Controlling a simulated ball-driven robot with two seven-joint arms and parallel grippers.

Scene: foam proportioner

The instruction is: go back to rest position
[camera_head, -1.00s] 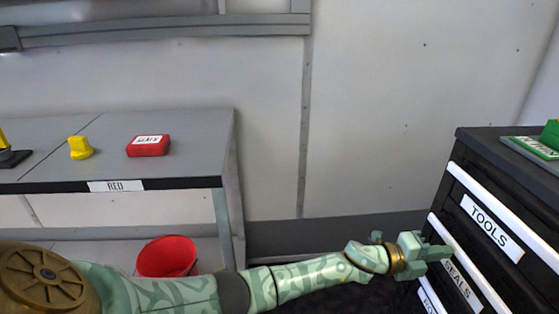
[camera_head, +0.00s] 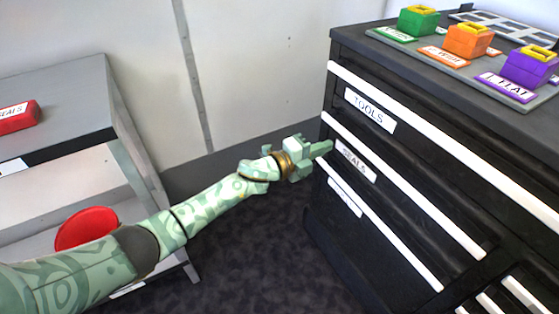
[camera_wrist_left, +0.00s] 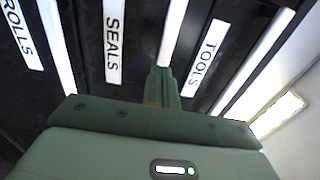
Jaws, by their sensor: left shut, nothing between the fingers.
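My left gripper (camera_head: 318,152) is shut with nothing in it. My left arm reaches from the lower left across to the front of the black drawer cabinet (camera_head: 318,215). The fingertips are at or close to the SEALS drawer's white handle strip; I cannot tell whether they touch it. In the left wrist view the shut fingers (camera_wrist_left: 162,85) point at the cabinet front, between the SEALS label (camera_wrist_left: 114,40) and the TOOLS label (camera_wrist_left: 204,58). The drawers in view look closed. My right gripper is in neither view.
Green (camera_head: 418,20), orange (camera_head: 468,40) and purple (camera_head: 533,66) blocks stand on the cabinet top.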

